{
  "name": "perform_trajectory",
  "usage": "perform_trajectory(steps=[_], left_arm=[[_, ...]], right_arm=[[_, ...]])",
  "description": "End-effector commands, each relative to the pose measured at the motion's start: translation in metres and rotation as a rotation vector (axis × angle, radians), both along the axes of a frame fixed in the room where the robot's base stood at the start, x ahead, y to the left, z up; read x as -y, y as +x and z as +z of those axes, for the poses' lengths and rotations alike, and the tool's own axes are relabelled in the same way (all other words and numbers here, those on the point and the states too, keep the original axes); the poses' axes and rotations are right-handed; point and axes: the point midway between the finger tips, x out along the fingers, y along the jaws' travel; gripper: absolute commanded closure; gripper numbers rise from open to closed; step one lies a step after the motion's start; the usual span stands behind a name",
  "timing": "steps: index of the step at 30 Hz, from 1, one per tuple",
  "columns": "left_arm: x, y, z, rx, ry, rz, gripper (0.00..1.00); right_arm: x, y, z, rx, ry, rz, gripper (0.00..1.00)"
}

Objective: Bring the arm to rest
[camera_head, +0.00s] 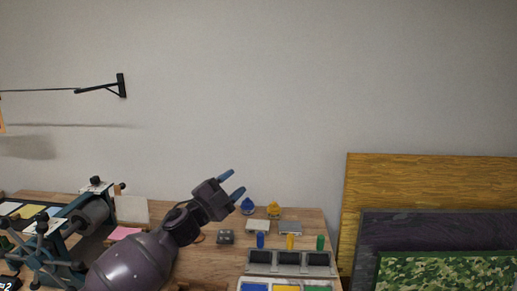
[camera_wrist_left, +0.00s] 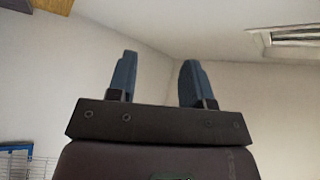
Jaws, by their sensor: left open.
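My left gripper (camera_head: 232,183) is raised above the wooden worktable (camera_head: 205,265) in the head view, its arm coming in from the lower left. Its two blue-grey fingers point up and to the right. They are spread apart with nothing between them. In the left wrist view the same gripper (camera_wrist_left: 156,78) shows both fingers apart, with only pale wall and ceiling behind. My right gripper does not show in either view.
A roller press (camera_head: 88,215) stands at the table's left. Several small blue, yellow and green items and a grey tray (camera_head: 290,268) sit at its right. Large boards (camera_head: 430,190) lean on the wall at right. A black bracket (camera_head: 121,86) is on the wall.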

Motion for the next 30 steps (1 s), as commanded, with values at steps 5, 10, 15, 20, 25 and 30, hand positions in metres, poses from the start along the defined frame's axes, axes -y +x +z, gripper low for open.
perform_trajectory(steps=[5, 10, 15, 20, 25, 30], left_arm=[[-0.034, -0.028, -0.05, -0.155, -0.14, 0.151, 0.54], [-0.067, -0.061, -0.1, -0.324, -0.24, 0.266, 0.54], [-0.098, -0.102, -0.151, -0.499, -0.34, 0.356, 0.54], [-0.126, -0.147, -0.196, -0.654, -0.448, 0.427, 0.54], [-0.153, -0.201, -0.238, -0.782, -0.558, 0.501, 0.54], [-0.181, -0.261, -0.281, -0.879, -0.619, 0.6, 0.54]], right_arm=[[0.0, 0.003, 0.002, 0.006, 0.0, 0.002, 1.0], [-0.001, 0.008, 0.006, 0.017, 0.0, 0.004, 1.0], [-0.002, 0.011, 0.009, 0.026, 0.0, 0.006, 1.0], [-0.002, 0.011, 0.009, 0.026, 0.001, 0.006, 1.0], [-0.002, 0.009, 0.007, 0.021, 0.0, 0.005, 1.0], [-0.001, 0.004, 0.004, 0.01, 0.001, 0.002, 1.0]])
